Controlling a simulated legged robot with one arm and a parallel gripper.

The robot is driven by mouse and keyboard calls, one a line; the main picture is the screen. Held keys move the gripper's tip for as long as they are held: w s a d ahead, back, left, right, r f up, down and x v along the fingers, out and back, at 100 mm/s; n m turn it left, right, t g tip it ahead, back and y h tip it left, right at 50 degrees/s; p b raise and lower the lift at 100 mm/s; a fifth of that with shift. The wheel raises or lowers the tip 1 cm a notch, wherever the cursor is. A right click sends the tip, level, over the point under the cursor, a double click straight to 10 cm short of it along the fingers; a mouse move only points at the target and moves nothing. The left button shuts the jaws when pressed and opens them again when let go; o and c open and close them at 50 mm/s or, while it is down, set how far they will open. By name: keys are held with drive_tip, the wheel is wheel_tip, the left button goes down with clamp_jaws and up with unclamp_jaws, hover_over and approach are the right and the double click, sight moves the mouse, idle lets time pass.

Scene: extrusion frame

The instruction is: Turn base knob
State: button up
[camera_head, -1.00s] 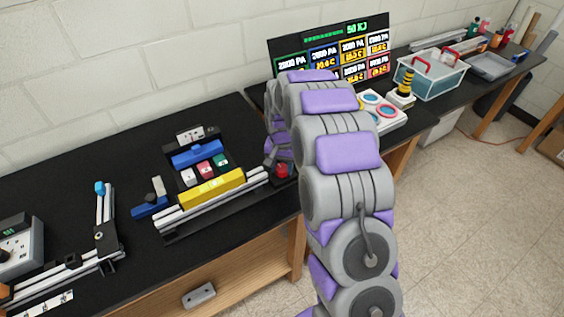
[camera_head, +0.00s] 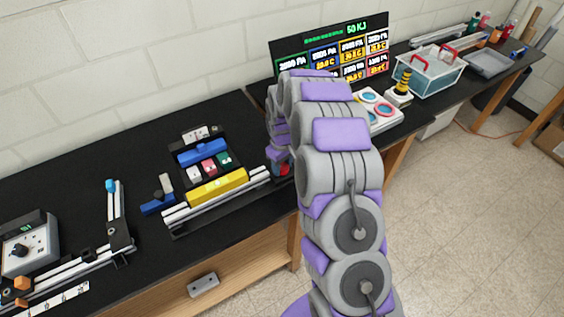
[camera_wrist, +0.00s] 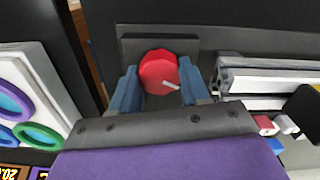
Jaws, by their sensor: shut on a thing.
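The base knob (camera_wrist: 158,72) is a red, faceted knob with a light pointer line, seen in the wrist view at the end of the extrusion frame on a dark base. My gripper (camera_wrist: 158,88) has its two blue fingers on either side of the knob and is shut on it. The pointer line slants toward the right finger. In the head view, a little of the red knob (camera_head: 284,170) shows beside my arm, at the right end of the silver rails; my arm hides most of the gripper there.
Silver extrusion rails (camera_head: 215,203) with a yellow block (camera_head: 218,184) lie left of the knob. A white panel with coloured rings (camera_wrist: 25,100) is close on the left in the wrist view. A display board (camera_head: 335,50) stands behind my arm.

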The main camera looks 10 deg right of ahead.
sight(282, 166)
drive_tip(key=n+p, duration=0.1)
drive_tip(key=n, duration=0.4)
drive_tip(key=shift+s+f, duration=0.1)
drive_tip(key=shift+s, duration=0.05)
drive_tip(key=shift+n, duration=0.3)
idle(0.3)
drive_tip(key=o, duration=1.1)
drive_tip(key=shift+c, duration=0.2)
wheel_tip(282, 166, up, 17)
drive_tip(key=p, duration=0.1)
drive_tip(key=shift+r+p, duration=0.2)
drive_tip(key=shift+p, duration=0.1)
